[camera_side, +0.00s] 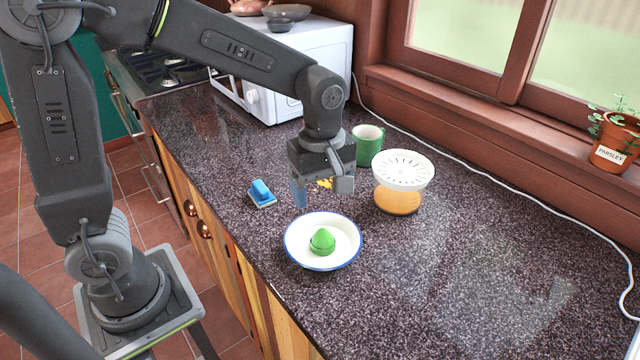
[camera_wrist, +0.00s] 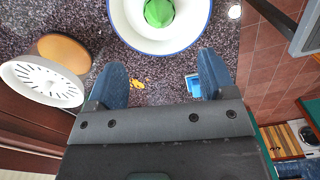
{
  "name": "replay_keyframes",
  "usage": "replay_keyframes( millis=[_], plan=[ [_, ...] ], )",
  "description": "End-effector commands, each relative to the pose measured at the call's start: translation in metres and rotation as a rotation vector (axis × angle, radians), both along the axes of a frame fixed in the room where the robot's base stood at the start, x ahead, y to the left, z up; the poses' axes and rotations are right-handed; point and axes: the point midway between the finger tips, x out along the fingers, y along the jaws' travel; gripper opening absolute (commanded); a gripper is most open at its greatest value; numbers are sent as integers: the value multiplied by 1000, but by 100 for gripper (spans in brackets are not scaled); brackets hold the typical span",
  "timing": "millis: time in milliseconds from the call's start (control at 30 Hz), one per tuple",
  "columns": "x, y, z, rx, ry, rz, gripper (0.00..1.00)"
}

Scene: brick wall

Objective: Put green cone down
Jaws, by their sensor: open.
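The green cone (camera_side: 322,241) sits in a white bowl with a blue rim (camera_side: 345,258) on the counter. In the wrist view the green cone (camera_wrist: 159,12) and bowl (camera_wrist: 196,24) show at the top, cut off by the edge. My gripper (camera_side: 318,190) is above the counter, behind the bowl as the side view shows it. Its two blue fingers are spread apart in the wrist view (camera_wrist: 158,72), with nothing between them. It is apart from the cone and the bowl.
A juicer with a white strainer top (camera_side: 403,170) and orange base stands right of my gripper. A green mug (camera_side: 369,144) is behind it. A blue brush or sponge (camera_side: 262,193) lies left. Yellow bits (camera_side: 325,184) lie near my gripper. The right front counter is clear.

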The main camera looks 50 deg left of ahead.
Motion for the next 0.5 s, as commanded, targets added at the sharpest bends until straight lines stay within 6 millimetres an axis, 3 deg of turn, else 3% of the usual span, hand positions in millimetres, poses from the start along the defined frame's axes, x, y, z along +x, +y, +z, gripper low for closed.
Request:
replay_keyframes(
  millis=[167,333,500],
  plan=[
    [-12,6,20,-4,-48,-116,76],
    [-50,23,52,30,-188,-480,76],
    [-94,39,70,143,-323,-899,76]
  ],
)
